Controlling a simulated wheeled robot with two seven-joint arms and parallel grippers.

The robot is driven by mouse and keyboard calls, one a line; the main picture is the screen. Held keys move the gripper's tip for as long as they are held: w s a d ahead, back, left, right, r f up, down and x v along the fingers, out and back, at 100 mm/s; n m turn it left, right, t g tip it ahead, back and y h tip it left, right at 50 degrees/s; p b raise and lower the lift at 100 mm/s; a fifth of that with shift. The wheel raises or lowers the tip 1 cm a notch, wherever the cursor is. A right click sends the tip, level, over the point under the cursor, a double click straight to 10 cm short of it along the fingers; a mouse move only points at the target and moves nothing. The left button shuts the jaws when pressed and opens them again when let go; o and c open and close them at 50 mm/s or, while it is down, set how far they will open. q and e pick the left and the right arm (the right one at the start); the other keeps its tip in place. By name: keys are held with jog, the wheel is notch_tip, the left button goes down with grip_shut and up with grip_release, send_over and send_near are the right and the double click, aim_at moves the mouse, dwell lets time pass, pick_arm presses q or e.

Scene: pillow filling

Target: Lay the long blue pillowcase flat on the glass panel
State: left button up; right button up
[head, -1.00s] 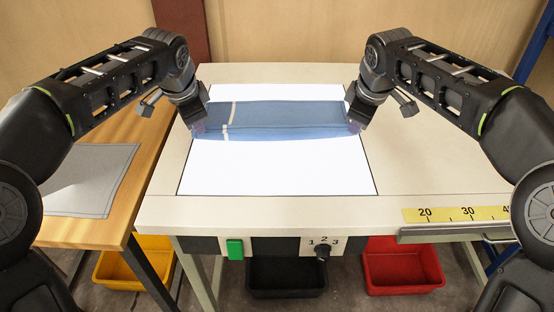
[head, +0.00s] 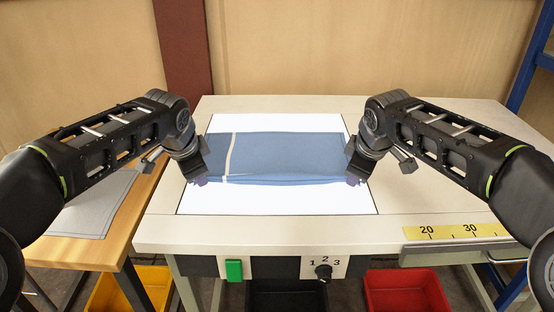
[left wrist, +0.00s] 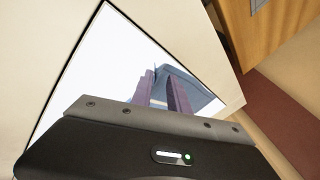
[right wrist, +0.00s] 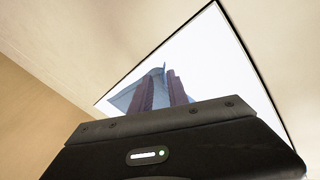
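The long blue pillowcase (head: 290,155) lies spread across the lit white glass panel (head: 280,201), with a pale stripe across its left part. Its near edge shows a slight fold or lift between my grippers. My left gripper (head: 201,181) is at its near left corner, and my right gripper (head: 354,181) is at its near right corner. In the left wrist view the cloth (left wrist: 183,82) rises to a peak between the close-set purple fingers. The right wrist view shows the same with the cloth (right wrist: 126,99) there. Both look shut on it; the fingertips are partly hidden.
A wooden side table (head: 118,228) with a grey cloth (head: 95,205) stands at the left. A yellow ruler (head: 455,231), green button (head: 234,270) and dial (head: 323,271) are along the front. Bare panel shows before and behind the pillowcase.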

pick_arm(q)
jog(key=o, duration=0.4)
jog(key=shift+c, duration=0.2)
pick_arm(e)
jog(key=o, duration=0.4)
jog(key=shift+c, duration=0.2)
pick_arm(q)
jog(key=shift+s+d+r, duration=0.1)
jog(key=shift+s+r, duration=0.05)
jog(key=shift+r, duration=0.25)
pick_arm(e)
jog(key=shift+s+a+r, duration=0.1)
jog(key=shift+s+r, duration=0.05)
jog(key=shift+r, duration=0.25)
pick_arm(q)
jog(key=s+v, duration=0.1)
jog(key=v, duration=0.9)
jog(key=shift+f, duration=0.25)
pick_arm(e)
jog(key=s+v, duration=0.1)
jog(key=v, duration=0.9)
jog(key=shift+f, duration=0.25)
pick_arm(q)
jog(key=shift+f, duration=0.1)
pick_arm(e)
jog(key=shift+f, duration=0.1)
